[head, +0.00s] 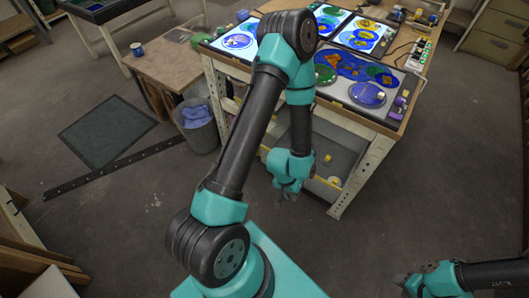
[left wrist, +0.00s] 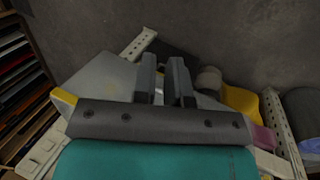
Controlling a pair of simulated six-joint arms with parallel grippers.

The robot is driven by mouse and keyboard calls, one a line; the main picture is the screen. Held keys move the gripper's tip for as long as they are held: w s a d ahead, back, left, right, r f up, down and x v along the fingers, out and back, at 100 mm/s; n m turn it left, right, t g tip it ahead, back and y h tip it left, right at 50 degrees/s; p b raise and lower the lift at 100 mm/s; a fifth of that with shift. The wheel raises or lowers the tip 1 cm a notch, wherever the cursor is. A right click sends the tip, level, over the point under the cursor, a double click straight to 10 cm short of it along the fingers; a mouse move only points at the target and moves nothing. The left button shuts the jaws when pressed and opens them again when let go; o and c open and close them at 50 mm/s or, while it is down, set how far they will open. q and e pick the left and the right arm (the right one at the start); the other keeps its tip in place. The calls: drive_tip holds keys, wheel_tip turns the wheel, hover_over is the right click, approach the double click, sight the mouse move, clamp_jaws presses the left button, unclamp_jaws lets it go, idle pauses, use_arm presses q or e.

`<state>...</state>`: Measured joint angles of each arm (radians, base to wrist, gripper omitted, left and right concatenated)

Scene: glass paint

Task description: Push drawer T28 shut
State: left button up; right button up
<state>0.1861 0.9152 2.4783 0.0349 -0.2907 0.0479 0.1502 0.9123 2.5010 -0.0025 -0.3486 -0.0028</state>
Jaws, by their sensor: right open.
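A grey tray-like drawer (head: 338,153) with yellow corners sits low under the workbench (head: 399,126). I cannot read a T28 label on it, nor tell how far it stands out. My left gripper (head: 287,191) hangs low at its near left, pointing down. In the left wrist view my left gripper (left wrist: 165,78) shows two fingers with a narrow empty gap, in front of a pale grey panel (left wrist: 92,78) with yellow edging. I cannot tell whether the fingers touch it. My right gripper (head: 402,281) is open at the lower right, away from the bench.
Glass paint pieces (head: 345,66) and small pots cover the bench top. A grey bin (head: 197,124) with a blue cloth stands left of the bench, beside a small wooden table (head: 165,62). A dark mat (head: 106,130) lies on the floor. The floor in front is largely clear.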

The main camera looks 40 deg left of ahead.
use_arm(q)
drive_tip(key=s+a+f+n+g, duration=0.1)
drive_tip(key=s+a+n, duration=0.1)
drive_tip(key=n, duration=0.2)
drive_tip(key=s+a+f+n+g+h, duration=0.1)
drive_tip(key=a+n, duration=0.1)
drive_tip(key=n, duration=0.2)
drive_tip(key=s+a+f+n+h, duration=0.1)
drive_tip(key=s+a+n, duration=0.1)
drive_tip(key=a+n, duration=0.1)
drive_tip(key=shift+s+f+n+g, duration=0.15)
drive_tip(key=shift+s+n+g, duration=0.15)
drive_tip(key=shift+n+g, duration=0.1)
clamp_jaws()
drive_tip(key=s+a+r+n+t+h, duration=0.1)
drive_tip(key=a+n+t, duration=0.7)
drive_tip(key=n, duration=0.8)
drive_tip(key=s+a+r+n+t+h, duration=0.1)
drive_tip(key=a+r+n+t+h, duration=0.2)
drive_tip(key=a+n+t, duration=0.6)
drive_tip(key=a+n, duration=0.6)
drive_tip(key=n, duration=0.1)
drive_tip(key=shift+a+r, duration=0.15)
drive_tip(key=shift+a, duration=0.1)
drive_tip(key=shift+h, duration=0.3)
drive_tip(key=w+a+x, duration=0.1)
drive_tip(key=a+x, duration=0.1)
drive_tip(key=x, duration=1)
drive_tip(key=shift+w, duration=0.65)
